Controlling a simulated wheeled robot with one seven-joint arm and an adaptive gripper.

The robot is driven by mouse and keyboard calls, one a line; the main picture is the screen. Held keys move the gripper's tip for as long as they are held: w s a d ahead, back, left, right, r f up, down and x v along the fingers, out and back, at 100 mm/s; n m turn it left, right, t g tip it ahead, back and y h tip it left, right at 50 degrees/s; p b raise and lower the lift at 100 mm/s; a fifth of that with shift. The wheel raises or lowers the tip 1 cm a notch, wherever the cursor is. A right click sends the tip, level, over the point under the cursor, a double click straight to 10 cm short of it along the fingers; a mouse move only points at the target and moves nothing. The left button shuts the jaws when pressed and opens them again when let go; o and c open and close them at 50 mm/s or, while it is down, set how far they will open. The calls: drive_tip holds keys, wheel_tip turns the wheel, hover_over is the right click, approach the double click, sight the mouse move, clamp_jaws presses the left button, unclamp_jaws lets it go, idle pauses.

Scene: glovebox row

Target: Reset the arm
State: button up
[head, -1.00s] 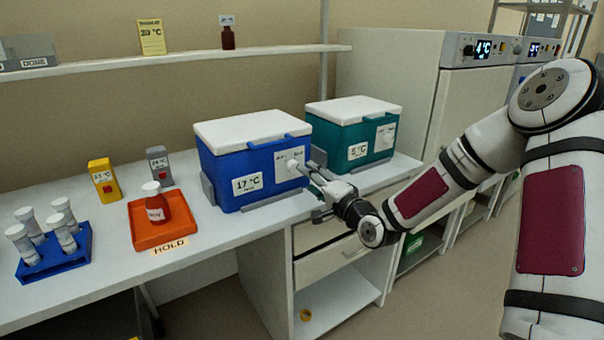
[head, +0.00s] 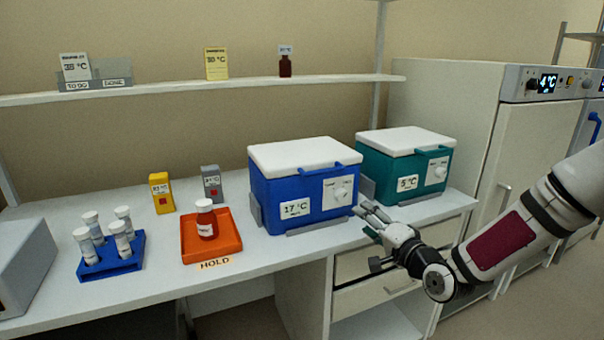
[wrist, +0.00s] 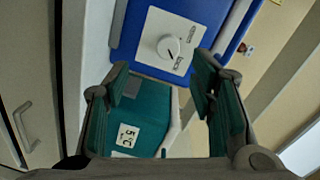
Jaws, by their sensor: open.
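My gripper (head: 370,222) is open and empty, at the front edge of the bench, just right of the blue cooler box (head: 262,190) and in front of the teal cooler box (head: 376,168). In the wrist view its two fingers (wrist: 165,105) are spread apart with nothing between them. The blue box's white dial (wrist: 168,47) shows ahead of the fingers, apart from them. The blue box carries a 17 °C label and the teal box a 5 °C label. Both white lids are shut.
A blue rack (head: 98,271) holds several white-capped tubes. Yellow (head: 161,193) and grey (head: 211,184) devices stand behind. A shelf (head: 180,88) runs above. A tall white cabinet (head: 450,110) stands at right.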

drive_tip(key=s+a+r+n+g+h+p, duration=0.1)
drive_tip(key=s+r, duration=0.5)
drive_tip(key=s, duration=0.8)
drive_tip(key=s+r+n+g+h+p, duration=0.2)
drive_tip(key=s+r+n+g+p, duration=0.2)
drive_tip(key=s, duration=0.9)
drive_tip(key=s+a+r+n+g+h+p, duration=0.1)
drive_tip(key=s+r+n+g, duration=0.4)
drive_tip(key=s, duration=0.9)
wheel_tip(320, 180, up, 3)
drive_tip(key=shift+s+a+f+n+g+h+p, duration=0.15)
drive_tip(key=shift+s+a+n+g+h+p, duration=0.2)
drive_tip(key=shift+g+h+p, duration=0.4)
